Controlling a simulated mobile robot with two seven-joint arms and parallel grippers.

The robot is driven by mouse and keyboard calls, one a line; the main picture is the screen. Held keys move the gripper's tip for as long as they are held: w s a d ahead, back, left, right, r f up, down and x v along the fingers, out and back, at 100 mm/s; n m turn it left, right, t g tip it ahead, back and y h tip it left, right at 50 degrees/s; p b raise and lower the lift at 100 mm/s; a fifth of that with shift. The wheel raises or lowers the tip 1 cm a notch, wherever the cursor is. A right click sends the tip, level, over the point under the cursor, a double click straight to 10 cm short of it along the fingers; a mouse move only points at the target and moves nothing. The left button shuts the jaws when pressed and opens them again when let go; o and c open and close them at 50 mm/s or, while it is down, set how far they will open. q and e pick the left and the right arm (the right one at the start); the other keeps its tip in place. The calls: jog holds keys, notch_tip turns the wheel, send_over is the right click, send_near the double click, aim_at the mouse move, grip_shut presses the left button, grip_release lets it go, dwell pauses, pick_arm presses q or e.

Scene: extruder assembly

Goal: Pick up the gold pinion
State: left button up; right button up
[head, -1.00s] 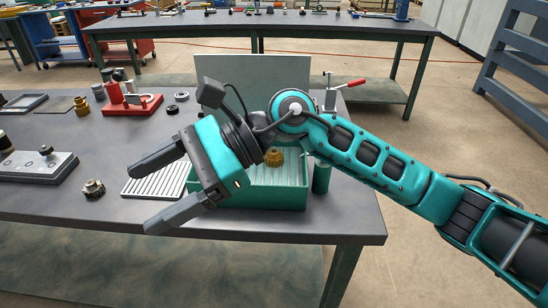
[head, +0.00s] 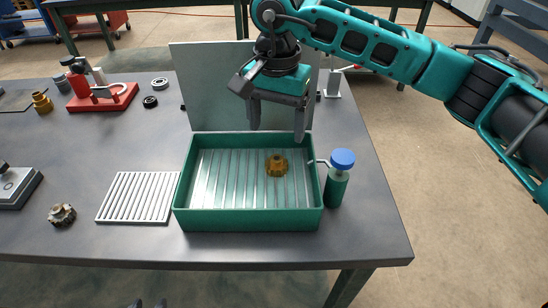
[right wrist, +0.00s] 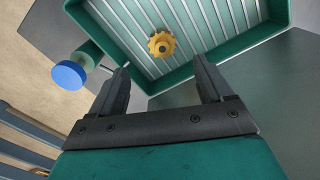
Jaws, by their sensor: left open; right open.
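The gold pinion (head: 277,165) lies in the green tray (head: 250,219), right of the middle on its ribbed floor. In the right wrist view the pinion (right wrist: 162,44) shows toothed, beyond the gap between the fingertips. My right gripper (head: 276,132) is open and empty, pointing down over the tray's back edge, behind and above the pinion. In the right wrist view the right gripper (right wrist: 160,65) has its fingers on either side of the pinion's line, apart from it.
A green bottle with a blue cap (head: 342,160) stands against the tray's right side. A grey panel (head: 215,90) stands behind the tray. A ribbed plate (head: 138,197) and a dull brass gear (head: 62,214) lie left. A red fixture (head: 103,97) stands farther back.

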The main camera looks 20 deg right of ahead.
send_over(277, 158)
jog(key=f, duration=0.4)
jog(key=shift+s+a+f, duration=0.15)
jog(key=shift+s+f, duration=0.2)
jog(key=shift+s, duration=0.05)
jog(key=shift+w+f+p, duration=0.15)
jog(key=shift+w+f, duration=0.05)
jog(key=shift+f, duration=1.1)
jog(key=shift+w+f+p, duration=0.15)
jog(key=shift+w+f, duration=0.05)
jog(key=shift+f, duration=1.1)
jog(key=c, duration=1.4)
jog(key=shift+r, duration=0.1)
